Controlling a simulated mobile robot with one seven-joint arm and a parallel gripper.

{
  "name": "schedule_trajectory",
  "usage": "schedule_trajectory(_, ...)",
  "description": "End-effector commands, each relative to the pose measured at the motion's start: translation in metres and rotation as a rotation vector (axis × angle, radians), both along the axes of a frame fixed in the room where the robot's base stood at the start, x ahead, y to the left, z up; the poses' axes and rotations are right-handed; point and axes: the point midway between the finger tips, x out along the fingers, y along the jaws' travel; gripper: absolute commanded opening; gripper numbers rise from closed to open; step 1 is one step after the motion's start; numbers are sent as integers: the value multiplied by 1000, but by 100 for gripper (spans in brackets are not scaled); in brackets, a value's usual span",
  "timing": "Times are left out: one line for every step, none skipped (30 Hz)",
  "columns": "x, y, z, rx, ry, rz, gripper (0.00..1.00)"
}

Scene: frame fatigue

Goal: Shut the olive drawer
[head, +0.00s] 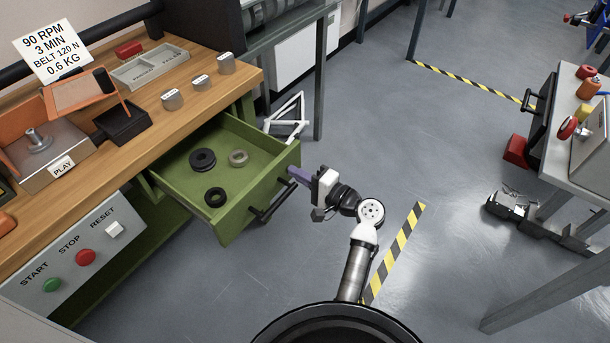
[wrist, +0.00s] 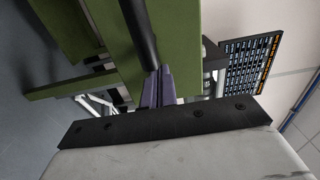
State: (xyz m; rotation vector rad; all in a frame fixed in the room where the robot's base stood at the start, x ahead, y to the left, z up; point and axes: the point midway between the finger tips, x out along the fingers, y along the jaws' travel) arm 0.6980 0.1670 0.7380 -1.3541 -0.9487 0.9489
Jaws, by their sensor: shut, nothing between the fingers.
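The olive drawer (head: 243,190) stands pulled out from under the wooden workbench in the head view. Its inside shows, with two black rings and one greyish ring lying in it. A black bar handle (head: 270,201) runs along its front. My gripper (head: 290,176) is at the drawer front, by the upper right end of the handle, with its purple fingers shut. In the wrist view, the purple fingers (wrist: 158,88) point at the olive front (wrist: 180,35), right by the end of the black handle (wrist: 138,30). I cannot tell whether they touch it.
The wooden workbench (head: 150,115) holds several small weights and an orange-and-grey device. A panel with start, stop and reset buttons (head: 85,257) is at lower left. A white frame (head: 288,115) stands behind the drawer.

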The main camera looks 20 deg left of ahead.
Motion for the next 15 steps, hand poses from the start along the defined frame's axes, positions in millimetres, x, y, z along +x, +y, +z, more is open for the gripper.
schedule_trajectory(0, 0, 0, 0, 0, 0, 0)
schedule_trajectory(0, 0, 0, 0, 0, 0, 0)
schedule_trajectory(0, 0, 0, 0, 0, 0, 0)
schedule_trajectory(0, 0, 0, 0, 0, 0, 0)
schedule_trajectory(0, 0, 0, 0, 0, 0, 0)
schedule_trajectory(0, 0, 0, 0, 0, 0, 0)
schedule_trajectory(0, 0, 0, 0, 0, 0, 0)
schedule_trajectory(0, 0, 0, 0, 0, 0, 0)
schedule_trajectory(0, 1, 0, 0, 0, 0, 0)
schedule_trajectory(0, 2, 0, 0, 0, 1, 0)
schedule_trajectory(1, 3, 0, 0, 0, 1, 0)
schedule_trajectory(1, 5, 0, 0, -1, 2, 0)
schedule_trajectory(2, 7, 0, 0, -1, 2, 0)
schedule_trajectory(3, 10, 0, 0, -1, 2, 0)
schedule_trajectory(5, 14, 0, 1, -1, 2, 0)
